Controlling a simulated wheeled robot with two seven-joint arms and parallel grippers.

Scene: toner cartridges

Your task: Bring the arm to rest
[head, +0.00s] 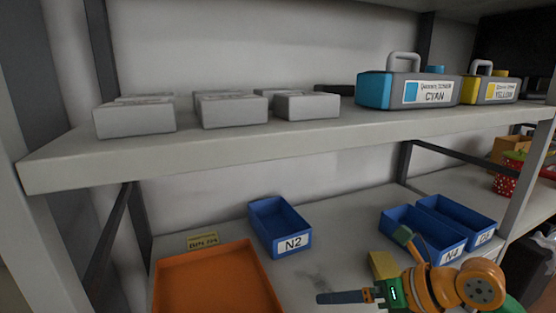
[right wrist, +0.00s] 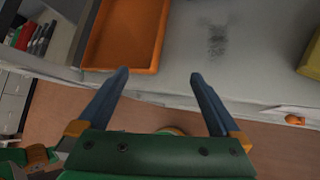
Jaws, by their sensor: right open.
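My right gripper (right wrist: 159,74) is open and empty, with its two blue-grey fingers spread apart in the right wrist view. It hangs over the front edge of the lower shelf, and wooden floor shows below it. In the head view my right gripper (head: 368,294) is at the lower right, in front of the blue bins, with one finger pointing left. The other finger is hard to make out there.
The lower shelf (head: 335,225) holds an orange tray (head: 205,254), a blue N2 bin (head: 281,230), two more blue bins (head: 425,232) and a yellow block (head: 383,265). The upper shelf (head: 250,145) holds grey boxes, a cyan cartridge (head: 440,93) and a yellow cartridge (head: 492,90).

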